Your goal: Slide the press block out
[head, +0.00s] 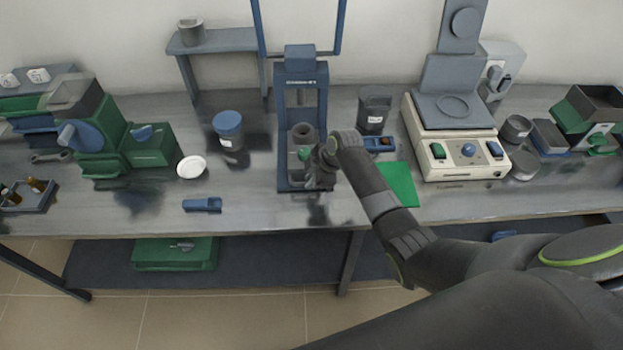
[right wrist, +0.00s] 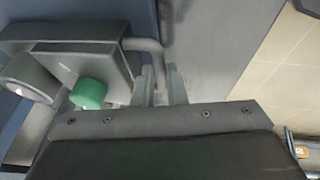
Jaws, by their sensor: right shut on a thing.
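The blue press (head: 288,80) stands upright near the middle of the bench. The grey press block (head: 302,135) is at its base, inside the frame, partly hidden by my right gripper (head: 318,166). In the right wrist view, the block (right wrist: 98,50) shows as a grey body with a bent grey handle (right wrist: 148,45) on its side. A green knob (right wrist: 88,94) and a grey cylinder (right wrist: 28,75) are beside it. My right gripper (right wrist: 161,84) is shut on the handle, at the front right of the press. My left gripper is out of view.
A blue-lidded jar (head: 229,130) and a white dish (head: 192,167) stand left of the press. A dark beaker (head: 374,108), a green mat (head: 398,184) and a balance (head: 455,140) are to the right. The bench front edge is just before the press.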

